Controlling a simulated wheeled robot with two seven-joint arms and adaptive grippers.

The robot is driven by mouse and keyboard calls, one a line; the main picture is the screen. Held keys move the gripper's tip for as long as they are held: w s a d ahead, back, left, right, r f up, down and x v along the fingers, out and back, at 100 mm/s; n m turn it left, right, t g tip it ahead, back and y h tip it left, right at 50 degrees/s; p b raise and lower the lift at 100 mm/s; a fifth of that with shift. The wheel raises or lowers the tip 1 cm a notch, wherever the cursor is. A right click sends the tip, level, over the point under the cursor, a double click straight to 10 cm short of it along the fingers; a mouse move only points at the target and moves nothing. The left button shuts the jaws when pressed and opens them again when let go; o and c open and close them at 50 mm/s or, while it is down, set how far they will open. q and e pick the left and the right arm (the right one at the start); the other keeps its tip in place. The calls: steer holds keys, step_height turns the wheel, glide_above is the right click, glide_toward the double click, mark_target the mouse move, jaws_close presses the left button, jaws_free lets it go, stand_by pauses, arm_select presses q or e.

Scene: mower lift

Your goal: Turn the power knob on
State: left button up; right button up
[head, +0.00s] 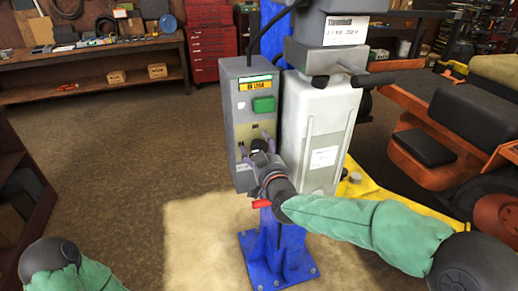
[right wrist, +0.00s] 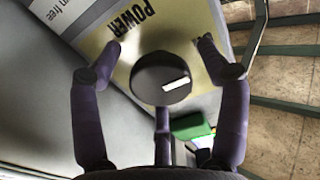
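The black round power knob (right wrist: 150,82) with a white mark sits on a beige panel labelled POWER (right wrist: 128,28) in the right wrist view. In the head view the knob (head: 258,145) is on the lower front of the grey control box (head: 236,110), partly hidden by my fingers. My right gripper (right wrist: 160,48) is open, its purple fingers spread on both sides of the knob with gaps showing between. It also shows in the head view (head: 255,150). A third finger (right wrist: 162,130) is below the knob. My left gripper is not in view.
A green button (head: 263,104) is on the box above the knob. A pale grey lift housing (head: 318,125) stands right beside the box, on a blue post (head: 275,245). An orange mower (head: 430,145) stands at right. A wooden workbench (head: 90,70) and red tool chest (head: 208,45) are behind.

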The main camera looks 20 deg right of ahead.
steer(key=shift+s, duration=0.15)
steer(key=s, duration=1.1)
steer(key=shift+s+d, duration=0.2)
steer(key=shift+s, duration=0.2)
